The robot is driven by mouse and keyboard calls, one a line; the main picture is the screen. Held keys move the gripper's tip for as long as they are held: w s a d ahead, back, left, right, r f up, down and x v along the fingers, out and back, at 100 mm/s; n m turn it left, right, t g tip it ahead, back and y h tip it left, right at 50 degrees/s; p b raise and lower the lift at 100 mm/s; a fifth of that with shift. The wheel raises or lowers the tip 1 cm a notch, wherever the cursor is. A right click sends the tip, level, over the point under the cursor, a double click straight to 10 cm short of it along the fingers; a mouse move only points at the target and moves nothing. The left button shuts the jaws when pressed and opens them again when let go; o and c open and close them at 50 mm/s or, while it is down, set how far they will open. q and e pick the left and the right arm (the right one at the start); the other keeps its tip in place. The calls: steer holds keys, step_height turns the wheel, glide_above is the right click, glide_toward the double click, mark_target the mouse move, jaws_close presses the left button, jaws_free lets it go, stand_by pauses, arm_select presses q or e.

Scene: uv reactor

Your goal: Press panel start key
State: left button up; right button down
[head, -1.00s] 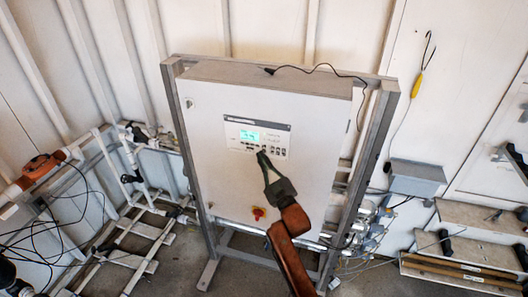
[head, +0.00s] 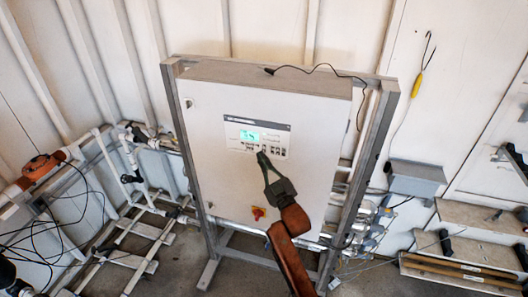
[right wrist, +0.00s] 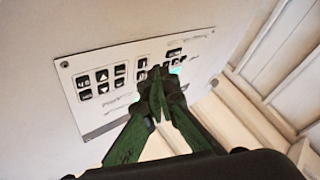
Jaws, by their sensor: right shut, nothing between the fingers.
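The control panel (head: 257,138) is a light plate with a green lit display (head: 249,135) and small dark keys, set on the upper front of a white cabinet (head: 222,175). In the right wrist view the panel (right wrist: 118,112) shows several black keys in groups. My right gripper (head: 262,156) is shut and empty, its tips at the panel's lower edge in the head view. In the right wrist view the gripper (right wrist: 157,72) covers part of the keys and most of the display. I cannot tell whether the tips touch a key. My left gripper is not in view.
A red and yellow knob (head: 258,213) sits lower on the cabinet. A grey metal frame (head: 371,180) surrounds the cabinet. White pipes and cables stand to the left.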

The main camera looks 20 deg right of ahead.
steer(key=shift+w, duration=0.1)
steer(key=shift+w+d, duration=0.25)
steer(key=shift+w+d, duration=0.15)
steer(key=shift+w, duration=0.05)
stand_by(0.6)
steer(key=shift+s+a+p, duration=0.35)
steer(key=shift+s+a, duration=0.05)
steer(key=shift+s, duration=0.2)
steer(key=shift+s+a+p, duration=0.4)
steer(key=shift+s+a, duration=0.3)
steer(key=shift+s, duration=0.35)
steer(key=shift+s+a+p, duration=0.35)
steer(key=shift+s+a, duration=0.35)
steer(key=shift+s, duration=0.3)
